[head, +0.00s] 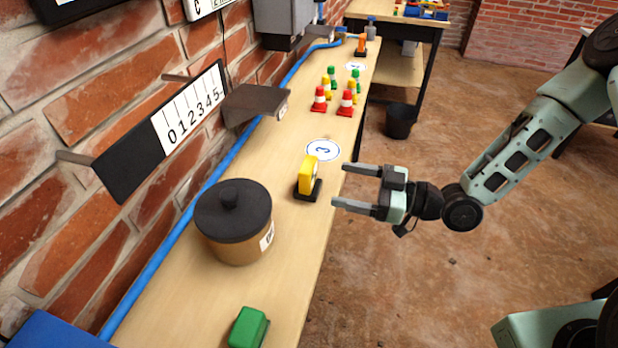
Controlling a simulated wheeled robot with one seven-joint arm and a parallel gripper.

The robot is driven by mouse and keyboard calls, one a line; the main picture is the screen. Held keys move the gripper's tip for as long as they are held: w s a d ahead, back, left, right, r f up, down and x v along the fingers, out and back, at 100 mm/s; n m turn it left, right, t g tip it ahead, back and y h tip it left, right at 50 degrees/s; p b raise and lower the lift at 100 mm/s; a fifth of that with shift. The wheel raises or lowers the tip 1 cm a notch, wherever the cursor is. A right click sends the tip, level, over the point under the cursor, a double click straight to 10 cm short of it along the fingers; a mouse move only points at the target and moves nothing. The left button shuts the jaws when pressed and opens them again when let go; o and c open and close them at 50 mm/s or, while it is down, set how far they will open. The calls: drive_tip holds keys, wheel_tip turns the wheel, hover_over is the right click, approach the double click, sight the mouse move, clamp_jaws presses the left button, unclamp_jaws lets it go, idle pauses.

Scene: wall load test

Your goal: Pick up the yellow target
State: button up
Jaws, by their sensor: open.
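The yellow target (307,174) stands upright on a small black base (309,193) near the right edge of the narrow wooden bench (283,278). My gripper (338,185) comes in from the right. Its two fingers are apart, with nothing between them, and point left at the target. The fingertips are a short way to the right of the target, around the bench's edge. I cannot tell whether they are level with the target.
A pot with a black lid (234,215) stands left of the target, and a green block (248,327) lies nearer. Red-and-white cones (346,102) stand farther along the bench. A brown wall block (254,102) and a number plate (161,130) jut from the brick wall. A blue pipe (190,214) follows the wall.

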sight(314, 176)
drive_tip(key=p+x, duration=0.3)
drive_tip(key=x, duration=0.7)
drive_tip(key=shift+w+a, duration=0.15)
drive_tip(key=shift+a, duration=0.2)
drive_tip(key=c, duration=1.2)
drive_tip(key=shift+r, duration=0.1)
